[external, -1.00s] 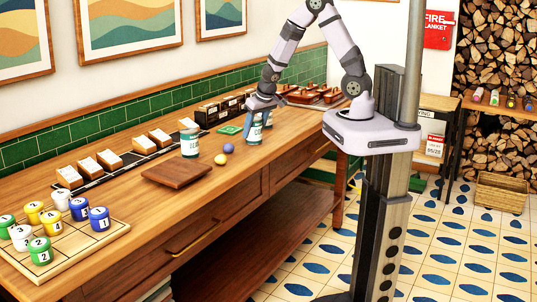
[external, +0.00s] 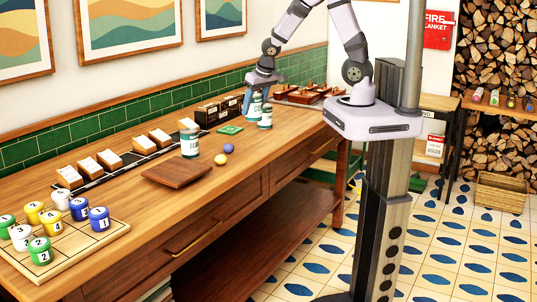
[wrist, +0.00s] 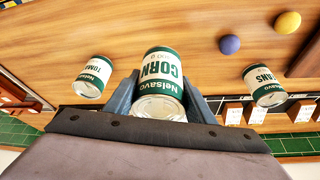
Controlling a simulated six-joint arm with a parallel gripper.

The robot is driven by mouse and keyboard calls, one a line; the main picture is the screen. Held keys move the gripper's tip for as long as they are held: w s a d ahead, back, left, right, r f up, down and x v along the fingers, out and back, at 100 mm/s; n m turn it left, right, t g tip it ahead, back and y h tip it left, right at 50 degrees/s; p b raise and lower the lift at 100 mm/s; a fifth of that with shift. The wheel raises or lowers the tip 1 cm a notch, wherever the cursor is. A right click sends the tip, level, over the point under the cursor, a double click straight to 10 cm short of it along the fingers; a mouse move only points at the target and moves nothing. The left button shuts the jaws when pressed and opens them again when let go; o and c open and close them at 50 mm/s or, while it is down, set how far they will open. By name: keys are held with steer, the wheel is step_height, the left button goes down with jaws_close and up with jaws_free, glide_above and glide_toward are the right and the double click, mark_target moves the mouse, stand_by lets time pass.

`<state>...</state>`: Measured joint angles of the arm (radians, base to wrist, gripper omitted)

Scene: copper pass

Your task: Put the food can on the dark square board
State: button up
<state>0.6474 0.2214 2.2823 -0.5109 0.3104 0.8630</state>
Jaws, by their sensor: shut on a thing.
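My gripper (external: 256,97) is shut on a food can labelled corn (wrist: 160,80), white with a dark green band, and holds it above the far part of the counter. The held can is partly hidden by the fingers in the external view (external: 254,110). A similar can labelled tomato (wrist: 93,76) stands close by, also in the external view (external: 266,118). A third can labelled beans (external: 190,146) stands behind the dark square board; it also shows in the wrist view (wrist: 264,87). The dark square board (external: 177,174) is bare, with its edge at the wrist view's upper right (wrist: 308,57).
A blue-purple ball (external: 228,149) and a yellow ball (external: 220,159) lie between the cans and the board. A board with several coloured pots (external: 77,247) sits at the near left. Labelled blocks line the wall side.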

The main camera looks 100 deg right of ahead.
steer(key=shift+r, duration=0.4)
steer(key=shift+w, duration=0.1)
